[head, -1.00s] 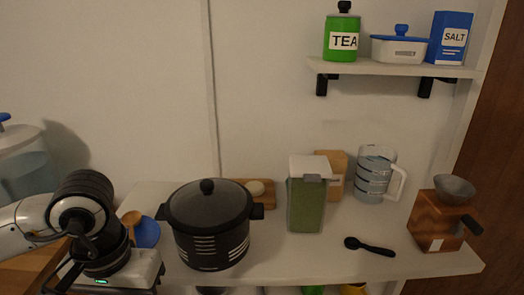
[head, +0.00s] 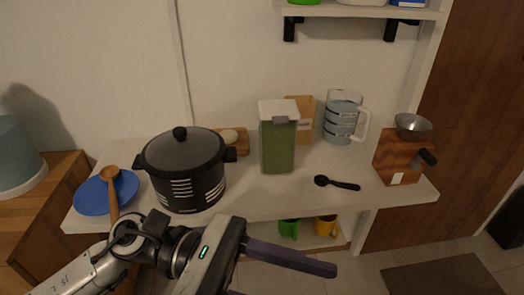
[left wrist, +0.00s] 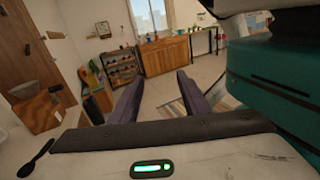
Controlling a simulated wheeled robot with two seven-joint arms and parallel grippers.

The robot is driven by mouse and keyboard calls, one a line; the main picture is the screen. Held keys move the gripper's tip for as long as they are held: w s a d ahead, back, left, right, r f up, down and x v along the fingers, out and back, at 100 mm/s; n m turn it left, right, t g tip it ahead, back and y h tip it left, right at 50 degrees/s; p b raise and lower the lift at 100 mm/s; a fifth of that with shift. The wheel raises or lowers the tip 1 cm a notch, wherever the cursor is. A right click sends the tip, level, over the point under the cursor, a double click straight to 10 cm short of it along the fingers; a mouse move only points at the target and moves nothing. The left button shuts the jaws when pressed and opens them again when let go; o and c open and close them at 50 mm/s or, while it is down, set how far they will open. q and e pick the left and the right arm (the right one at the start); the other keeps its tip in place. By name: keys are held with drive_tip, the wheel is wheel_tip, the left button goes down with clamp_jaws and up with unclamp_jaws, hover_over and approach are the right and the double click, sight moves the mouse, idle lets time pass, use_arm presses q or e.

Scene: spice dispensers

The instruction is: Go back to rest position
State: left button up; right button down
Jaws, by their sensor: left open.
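My left gripper (head: 300,268) is in front of the shelf table, low in the head view, with its fingers pointing right. In the left wrist view (left wrist: 158,80) its two dark fingers are spread, with nothing between them, and point out at the open room. It is apart from the objects on the table. Its second finger is mostly cut off at the bottom of the head view. My right gripper is not in view.
The white table (head: 300,194) holds a black pot (head: 190,180), a green-filled container (head: 278,145), a measuring jug (head: 342,120), a black spoon (head: 337,183) and a wooden grinder (head: 393,158). A wooden spoon (head: 113,205) lies on a blue plate (head: 92,197). Mugs stand below.

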use_arm(q)
drive_tip(key=w+a+r+n+t+h, duration=0.1)
drive_tip(key=w+r+n+t+h, duration=0.3)
drive_tip(key=w+n+t, duration=0.8)
drive_tip(key=w+a+f+n+t+y, duration=0.2)
drive_tip(key=a+f+n+t+y, duration=0.4)
drive_tip(key=n, duration=0.7)
drive_tip(key=w+a+f+n+t+y, duration=0.35)
drive_tip(key=f+n, duration=0.45)
drive_tip(key=n, duration=0.5)
drive_tip(key=s+a+f+n+g+y, duration=0.1)
drive_tip(key=s+a+f+n+y, duration=0.25)
drive_tip(key=f+n, duration=0.4)
drive_tip(key=s+a+f+n+g+y, duration=0.2)
drive_tip(key=a+f+n+y, duration=0.2)
drive_tip(key=f, duration=0.6)
drive_tip(key=s+a+f+n+g, duration=0.2)
drive_tip(key=s+f+n, duration=0.1)
drive_tip(key=s+f, duration=0.2)
drive_tip(key=s+a+f+n+g+y, duration=0.1)
drive_tip(key=s+f+n+g, duration=0.1)
drive_tip(key=s+f, duration=0.3)
drive_tip(key=shift+s+a+f+n, duration=0.4)
drive_tip(key=shift+s+n, duration=0.05)
